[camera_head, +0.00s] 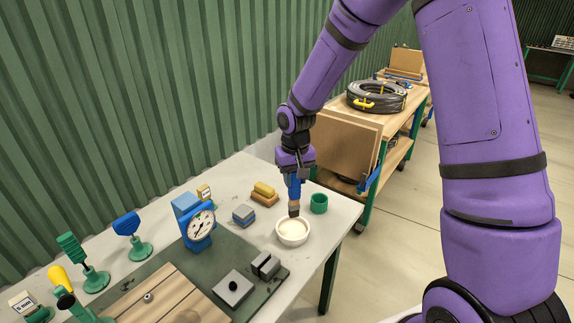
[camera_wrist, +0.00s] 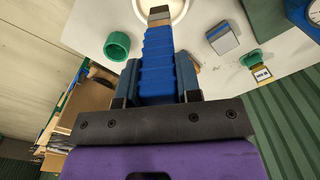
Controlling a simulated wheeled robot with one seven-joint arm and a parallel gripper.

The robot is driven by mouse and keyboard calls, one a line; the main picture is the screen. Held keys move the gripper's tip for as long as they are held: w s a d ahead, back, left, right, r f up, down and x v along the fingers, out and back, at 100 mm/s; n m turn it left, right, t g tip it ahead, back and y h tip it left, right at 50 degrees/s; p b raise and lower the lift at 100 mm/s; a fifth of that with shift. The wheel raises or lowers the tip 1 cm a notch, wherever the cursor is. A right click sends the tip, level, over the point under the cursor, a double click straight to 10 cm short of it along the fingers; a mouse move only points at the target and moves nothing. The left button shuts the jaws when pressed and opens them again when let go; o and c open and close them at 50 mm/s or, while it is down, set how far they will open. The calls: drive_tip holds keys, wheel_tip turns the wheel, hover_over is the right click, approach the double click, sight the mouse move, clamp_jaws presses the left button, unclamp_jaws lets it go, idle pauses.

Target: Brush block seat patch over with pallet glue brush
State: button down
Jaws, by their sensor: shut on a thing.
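My gripper (camera_head: 294,178) is shut on the blue handle of the glue brush (camera_head: 295,189), which points down. The brush tip is at the white bowl (camera_head: 283,241) of pale glue; I cannot tell whether it touches the glue. In the wrist view the brush (camera_wrist: 160,62) lies between the fingers of my gripper (camera_wrist: 160,85), with its tip over the bowl (camera_wrist: 183,12). The wooden slatted pallet (camera_head: 172,296) is at the lower left of the head view, with a small metal piece on it. I cannot make out the block seat patch.
A green cup (camera_head: 319,204) stands right beside the bowl. A grey-blue block (camera_head: 243,215), a yellow-topped brush (camera_head: 264,191) and a blue dial gauge (camera_head: 199,224) stand left of it. Green toggle clamps (camera_head: 94,278) line the left. A hose coil (camera_head: 376,97) lies on the bench behind.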

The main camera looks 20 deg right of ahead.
sight(293, 194)
drive_tip(key=shift+w, duration=0.25)
drive_tip(key=shift+f, duration=3.4)
drive_tip(key=shift+r, duration=0.1)
drive_tip(key=shift+r, duration=3.4)
